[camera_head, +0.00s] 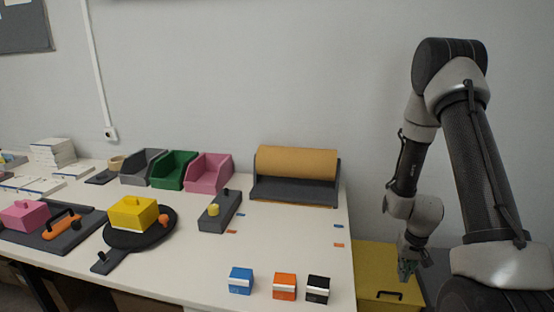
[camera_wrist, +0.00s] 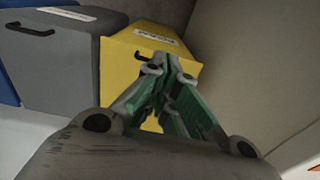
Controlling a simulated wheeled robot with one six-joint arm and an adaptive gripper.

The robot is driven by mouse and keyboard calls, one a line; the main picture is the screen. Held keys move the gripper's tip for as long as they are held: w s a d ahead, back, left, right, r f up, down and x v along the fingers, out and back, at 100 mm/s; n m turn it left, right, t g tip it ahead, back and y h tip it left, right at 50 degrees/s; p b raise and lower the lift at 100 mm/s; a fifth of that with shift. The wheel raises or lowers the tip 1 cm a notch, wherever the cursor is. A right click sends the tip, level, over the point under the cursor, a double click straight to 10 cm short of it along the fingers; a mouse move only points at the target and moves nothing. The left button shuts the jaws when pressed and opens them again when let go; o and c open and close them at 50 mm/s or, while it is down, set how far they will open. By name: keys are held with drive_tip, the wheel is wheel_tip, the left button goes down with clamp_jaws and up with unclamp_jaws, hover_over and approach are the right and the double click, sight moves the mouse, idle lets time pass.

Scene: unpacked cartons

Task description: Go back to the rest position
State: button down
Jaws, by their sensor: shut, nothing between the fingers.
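My gripper (camera_head: 406,270) hangs at the lower right in the head view, off the right end of the table and in front of the yellow bin. In the wrist view my gripper (camera_wrist: 167,62) shows its green fingers closed together with nothing between them. The arm is folded, with its elbow high at the upper right and the wrist low. No object is touching the fingers.
The white table (camera_head: 190,268) fills the left and middle, with small boxes, trays and a paper roll (camera_head: 296,163). A yellow bin (camera_head: 372,262) stands beside its right end. The wrist view also shows a grey bin (camera_wrist: 50,65) and a blue bin (camera_wrist: 6,85).

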drive_tip(key=s+a+r+n+t, duration=0.1)
drive_tip(key=s+r, duration=0.5)
drive_tip(key=r, duration=0.7)
drive_tip(key=s+a+r+n+t, duration=0.1)
drive_tip(key=s+a+r, duration=0.3)
drive_tip(key=r, duration=0.9)
drive_tip(key=s+a+r+n+t, duration=0.1)
drive_tip(key=s+a+r, duration=0.2)
drive_tip(key=s+r, duration=0.5)
wheel_tip(320, 180, up, 6)
drive_tip(key=shift+s+f+t, duration=0.25)
drive_tip(key=shift+s+t, duration=0.15)
